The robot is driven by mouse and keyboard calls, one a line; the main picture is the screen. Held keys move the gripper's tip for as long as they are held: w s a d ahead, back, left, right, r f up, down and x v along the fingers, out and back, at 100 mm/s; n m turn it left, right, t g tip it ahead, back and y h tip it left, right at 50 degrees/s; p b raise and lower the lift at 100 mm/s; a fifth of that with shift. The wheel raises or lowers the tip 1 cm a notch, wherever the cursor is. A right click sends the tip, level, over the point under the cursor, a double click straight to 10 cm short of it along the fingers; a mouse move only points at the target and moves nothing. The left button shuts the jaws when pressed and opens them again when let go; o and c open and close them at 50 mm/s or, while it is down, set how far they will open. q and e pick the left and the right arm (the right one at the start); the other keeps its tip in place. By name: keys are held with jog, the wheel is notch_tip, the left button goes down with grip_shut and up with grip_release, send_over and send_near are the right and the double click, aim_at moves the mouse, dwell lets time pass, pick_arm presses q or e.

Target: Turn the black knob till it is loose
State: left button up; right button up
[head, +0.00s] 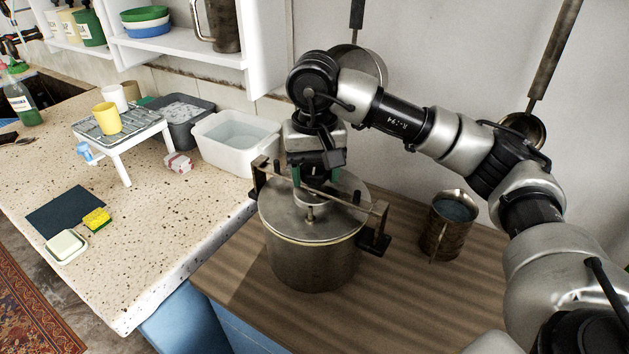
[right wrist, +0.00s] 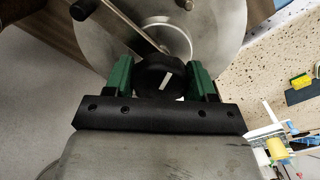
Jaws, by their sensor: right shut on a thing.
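The black knob (right wrist: 160,74) with a white mark shows in the right wrist view, between the green fingers of my right gripper (right wrist: 160,82). The gripper is shut on it. In the head view my right gripper (head: 315,178) points down over the middle of the pot's clamp bar (head: 345,197), and the fingers and wrist hide most of the knob. The bar crosses above the lid (head: 290,219) of a large metal pot (head: 312,265), with a threaded post below the knob reaching toward the lid. My left gripper is not in view.
The pot stands on a wooden top (head: 415,290). A metal mug (head: 440,240) stands to its right. A white tub of water (head: 235,145) and a small white rack (head: 125,140) with cups are on the speckled counter (head: 150,230). Pans hang on the wall behind.

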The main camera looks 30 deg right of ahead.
jog(key=n+b, duration=0.2)
jog(key=n, duration=0.3)
jog(key=shift+f, duration=0.1)
jog(key=n, duration=0.2)
jog(key=shift+n+b, duration=0.3)
jog(key=shift+b, duration=0.1)
jog(key=shift+n, duration=0.7)
jog(key=o, duration=0.8)
